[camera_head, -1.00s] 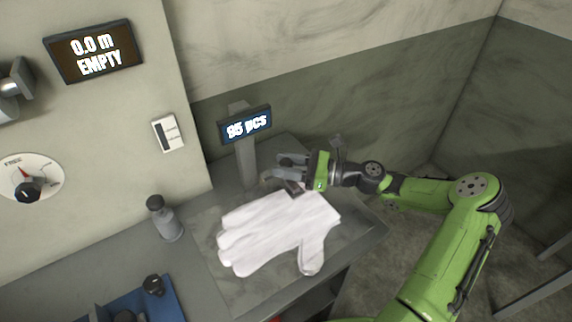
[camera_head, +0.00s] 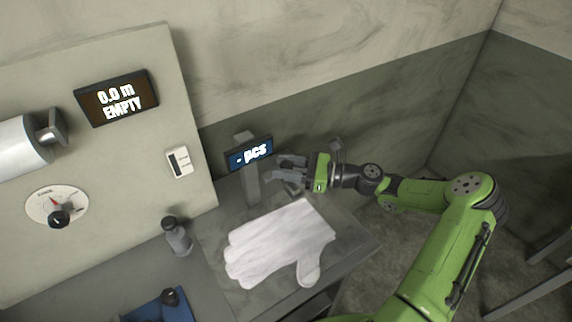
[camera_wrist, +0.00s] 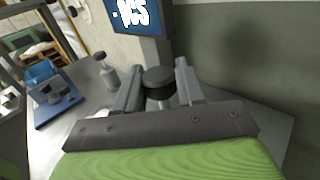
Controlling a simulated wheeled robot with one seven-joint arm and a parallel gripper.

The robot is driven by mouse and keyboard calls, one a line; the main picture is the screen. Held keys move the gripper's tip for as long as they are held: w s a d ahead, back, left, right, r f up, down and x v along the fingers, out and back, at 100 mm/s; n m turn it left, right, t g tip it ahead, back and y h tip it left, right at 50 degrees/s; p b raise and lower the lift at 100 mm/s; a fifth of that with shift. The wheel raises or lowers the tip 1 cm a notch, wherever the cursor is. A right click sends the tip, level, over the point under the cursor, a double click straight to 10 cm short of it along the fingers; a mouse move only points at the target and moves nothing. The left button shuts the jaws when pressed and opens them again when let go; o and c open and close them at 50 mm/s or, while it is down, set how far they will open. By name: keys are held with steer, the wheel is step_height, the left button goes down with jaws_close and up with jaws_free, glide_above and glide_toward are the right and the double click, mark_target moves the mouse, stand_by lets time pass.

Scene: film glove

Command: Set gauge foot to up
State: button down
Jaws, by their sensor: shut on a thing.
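The gauge is a grey post (camera_head: 252,187) with a small display (camera_head: 249,154) that reads "- pcs". In the wrist view, a dark round cap on a paler stem, which I take to be the gauge foot (camera_wrist: 158,78), sits between my two fingers. My gripper (camera_head: 288,172) is shut on it, right of the post and above the worktop. My fingers hide much of the foot in the head view. A white glove (camera_head: 282,245) lies flat on the worktop below my gripper, with a visible gap between them.
A grey bottle (camera_head: 178,238) stands left of the glove. A blue tray (camera_head: 150,310) is at the front left. The panel carries an "EMPTY" display (camera_head: 117,98), a dial (camera_head: 57,208) and a white switch (camera_head: 179,162). The worktop's right edge (camera_head: 365,250) is clear.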

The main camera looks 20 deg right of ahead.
steer(key=shift+r+p, duration=0.3)
steer(key=shift+r, duration=0.4)
steer(key=shift+f, duration=0.1)
steer(key=c, duration=0.8)
jaws_free()
steer(key=shift+o, duration=0.2)
steer(key=shift+d, duration=0.1)
steer(key=v, duration=1.5)
steer(key=shift+s+d, duration=0.25)
steer(key=shift+s, duration=0.05)
steer(key=shift+f, duration=0.1)
